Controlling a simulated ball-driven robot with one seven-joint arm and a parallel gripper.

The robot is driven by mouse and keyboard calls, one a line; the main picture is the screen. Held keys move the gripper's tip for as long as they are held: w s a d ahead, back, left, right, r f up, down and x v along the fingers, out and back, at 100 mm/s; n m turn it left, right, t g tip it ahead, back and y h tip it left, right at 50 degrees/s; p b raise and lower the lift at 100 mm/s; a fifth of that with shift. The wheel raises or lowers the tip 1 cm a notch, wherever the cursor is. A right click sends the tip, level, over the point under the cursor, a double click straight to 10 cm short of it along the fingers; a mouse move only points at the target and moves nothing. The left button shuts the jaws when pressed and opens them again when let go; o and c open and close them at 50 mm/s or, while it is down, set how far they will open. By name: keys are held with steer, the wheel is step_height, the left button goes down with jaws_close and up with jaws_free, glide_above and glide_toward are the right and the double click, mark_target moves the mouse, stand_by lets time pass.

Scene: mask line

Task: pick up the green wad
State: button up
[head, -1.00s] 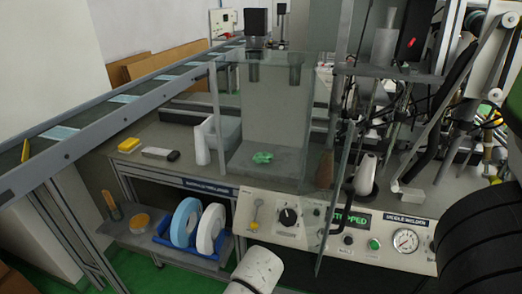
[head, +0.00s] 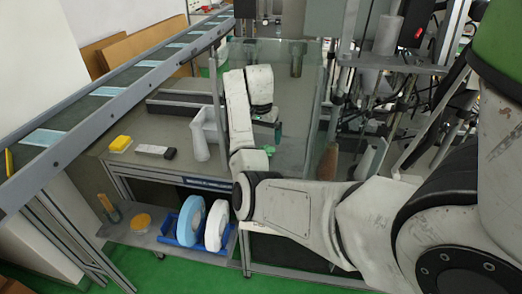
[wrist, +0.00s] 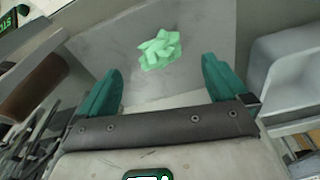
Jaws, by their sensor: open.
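The green wad (wrist: 160,50) is a crumpled light green lump. It lies on a grey surface (wrist: 205,30) in the wrist view, beyond and between my two teal fingertips. In the head view a small part of the wad (head: 269,150) shows beside my arm, which hides the rest. My gripper (wrist: 160,82) is open and empty, with its fingers apart from the wad. In the head view the gripper (head: 277,132) is inside the clear-walled enclosure, partly hidden by my wrist.
Clear panels (head: 314,100) stand close around my arm. The conveyor (head: 100,98) runs along the left, and machinery fills the right.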

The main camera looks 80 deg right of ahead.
mark_target(264, 147)
steer(key=shift+d, duration=0.2)
steer(key=shift+s+d+f+p, duration=0.15)
steer(key=shift+f+p, duration=0.1)
steer(key=shift+f, duration=0.95)
steer(key=shift+w+d+f+p, duration=0.15)
steer(key=shift+f+p, duration=0.15)
steer(key=shift+f, duration=0.85)
steer(key=shift+s+d+f+p, duration=0.15)
steer(key=shift+f+p, duration=0.1)
steer(key=shift+f, duration=0.95)
steer(key=shift+c, duration=0.3)
steer(key=c, duration=1)
steer(key=shift+r, duration=0.1)
